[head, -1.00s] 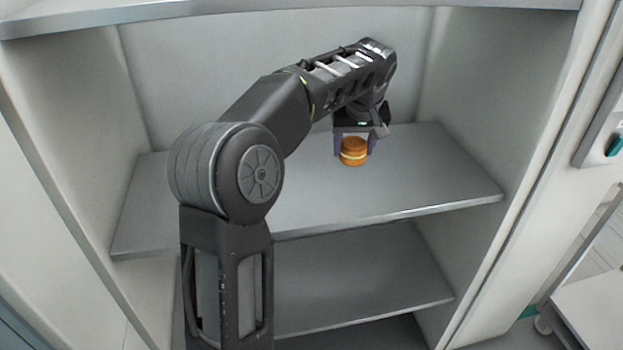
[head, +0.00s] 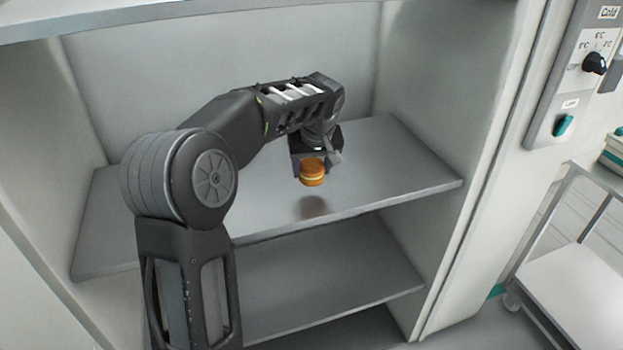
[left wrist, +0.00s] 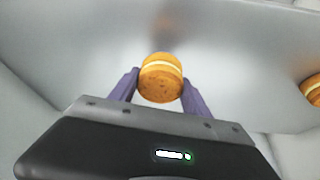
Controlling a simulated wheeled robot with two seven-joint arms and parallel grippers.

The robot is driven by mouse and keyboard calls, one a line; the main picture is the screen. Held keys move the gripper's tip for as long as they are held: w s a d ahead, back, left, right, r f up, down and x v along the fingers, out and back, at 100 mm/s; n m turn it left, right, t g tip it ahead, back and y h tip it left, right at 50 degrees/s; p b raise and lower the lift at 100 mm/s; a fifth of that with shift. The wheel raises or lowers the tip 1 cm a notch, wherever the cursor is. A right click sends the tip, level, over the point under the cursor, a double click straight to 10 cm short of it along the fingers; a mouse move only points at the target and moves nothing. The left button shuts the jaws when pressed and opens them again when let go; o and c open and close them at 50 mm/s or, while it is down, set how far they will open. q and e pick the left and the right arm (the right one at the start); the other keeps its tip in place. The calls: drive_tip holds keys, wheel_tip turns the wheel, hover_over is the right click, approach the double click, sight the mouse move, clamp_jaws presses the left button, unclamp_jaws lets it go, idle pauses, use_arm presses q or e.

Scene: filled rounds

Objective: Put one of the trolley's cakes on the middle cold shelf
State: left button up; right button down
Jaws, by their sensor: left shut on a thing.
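My left gripper (head: 314,170) is shut on a round golden-brown cake (head: 312,175) with a pale cream layer. The cake hangs over the middle shelf (head: 390,170) in the open cold cabinet, near its front part, with a dark patch on the shelf below it and a gap between. In the left wrist view the cake (left wrist: 160,78) sits between the two purple-grey fingers. A second similar cake (left wrist: 312,90) is cut off by the right edge of that view; I cannot make it out in the head view. My right gripper is not in view.
A lower shelf (head: 330,280) lies beneath and an upper shelf (head: 200,8) above. The cabinet's right wall (head: 430,90) stands close by. A trolley (head: 585,290) and a control panel (head: 588,70) are at the right. The middle shelf's right part is bare.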

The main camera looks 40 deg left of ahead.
sight(312, 179)
use_arm(q)
drive_tip(key=shift+f, duration=1.8)
drive_tip(key=shift+f, duration=0.25)
drive_tip(key=o, duration=0.9)
drive_tip(key=shift+r, duration=0.1)
drive_tip(key=shift+c, duration=0.2)
drive_tip(key=shift+r, duration=0.1)
drive_tip(key=shift+d+r, duration=0.15)
drive_tip(key=shift+r, duration=0.35)
drive_tip(key=v, duration=1.1)
drive_tip(key=shift+s, duration=0.1)
